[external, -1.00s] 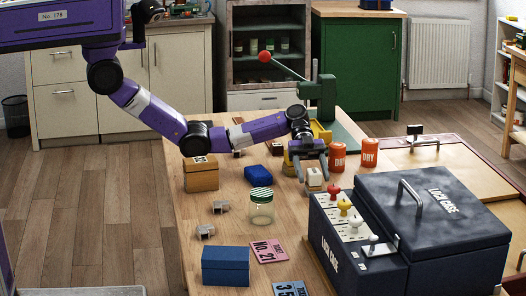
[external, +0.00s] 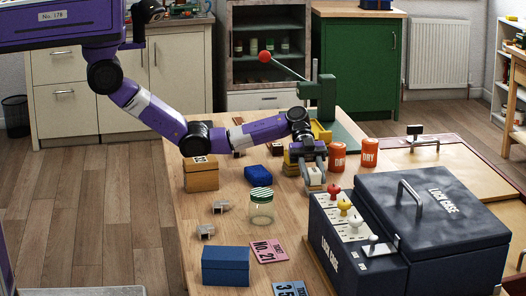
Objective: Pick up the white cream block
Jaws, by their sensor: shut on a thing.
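The white cream block (external: 314,178) is small and pale, near the middle of the wooden table (external: 215,239). My gripper (external: 314,185) comes down over it from behind, with a finger on each side, and is shut on it. Whether the block still touches the table cannot be told; its underside is partly hidden by the fingers.
Two orange DRY tins (external: 337,156) stand close behind on the right. The dark lock case (external: 430,220) with coloured knobs is in front on the right. A glass jar (external: 262,208) and a blue block (external: 257,174) are to the left. A green lever press (external: 322,95) stands behind.

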